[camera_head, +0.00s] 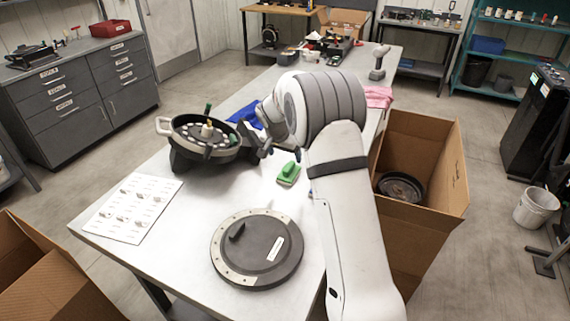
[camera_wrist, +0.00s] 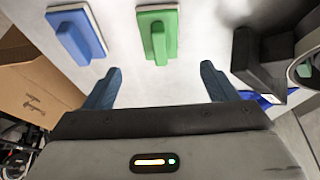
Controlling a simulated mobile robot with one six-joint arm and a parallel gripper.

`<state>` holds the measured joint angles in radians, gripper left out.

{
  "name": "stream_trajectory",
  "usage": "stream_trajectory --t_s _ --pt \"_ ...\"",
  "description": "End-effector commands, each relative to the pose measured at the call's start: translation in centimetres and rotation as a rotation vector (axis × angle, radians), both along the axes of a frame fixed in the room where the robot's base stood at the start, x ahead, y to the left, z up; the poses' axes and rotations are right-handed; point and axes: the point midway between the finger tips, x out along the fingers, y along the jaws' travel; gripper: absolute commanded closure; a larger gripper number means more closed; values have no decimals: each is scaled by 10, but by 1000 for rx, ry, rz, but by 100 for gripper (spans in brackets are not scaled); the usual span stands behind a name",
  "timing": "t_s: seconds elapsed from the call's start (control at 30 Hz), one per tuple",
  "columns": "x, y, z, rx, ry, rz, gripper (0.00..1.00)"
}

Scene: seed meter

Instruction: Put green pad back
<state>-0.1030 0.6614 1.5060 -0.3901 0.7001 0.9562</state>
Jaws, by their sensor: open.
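The green pad (camera_head: 289,173) lies flat on the table, just in front of my gripper. In the wrist view the green pad (camera_wrist: 170,22) has a raised green grip block and sits beyond and between my open fingers (camera_wrist: 160,75), apart from them. A similar blue pad (camera_wrist: 88,28) lies to its left in the wrist view; I cannot make it out in the head view. The seed meter housing (camera_head: 176,150), a round black body with a side handle, stands open left of my gripper. A dark round lid (camera_head: 262,262) lies on the table nearer the camera.
A printed sheet (camera_head: 131,207) lies at the table's left. A black foot (camera_wrist: 262,62) and blue cloth (camera_wrist: 252,97) are close on the wrist view's right. An open cardboard box (camera_head: 440,185) stands right of the table. Tools and bins occupy the table's far end.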

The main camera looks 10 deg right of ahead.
Motion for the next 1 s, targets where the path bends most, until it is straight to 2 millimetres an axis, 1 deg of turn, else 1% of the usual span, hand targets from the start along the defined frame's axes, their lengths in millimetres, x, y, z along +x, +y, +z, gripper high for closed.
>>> stream_trajectory --t_s 0.17,0.23,0.27,0.37,0.47,0.5,0.57,0.6,0.67,0.7,0.77,0.8,0.87,0.9,0.97,1.0 --pt "-7 2 16 0 0 3 21" --pt "-15 0 26 -1 4 13 21" --pt "-20 -1 32 0 6 18 21" --pt "-47 -7 59 0 16 56 21" --pt "-87 -14 89 0 34 108 21" --pt "-105 -16 99 0 42 132 21" --pt "-132 -20 113 1 52 167 21" --pt "-150 -22 122 1 59 192 21" --pt "-178 -25 132 4 68 227 21" --pt "-196 -26 138 6 73 251 21" --pt "-224 -28 145 8 79 289 21" --pt "-244 -29 149 10 85 313 21" --pt "-272 -30 152 12 90 351 21" --pt "-291 -30 154 13 92 378 21" --pt "-319 -30 154 16 97 417 21" --pt "-337 -30 153 18 98 441 21"
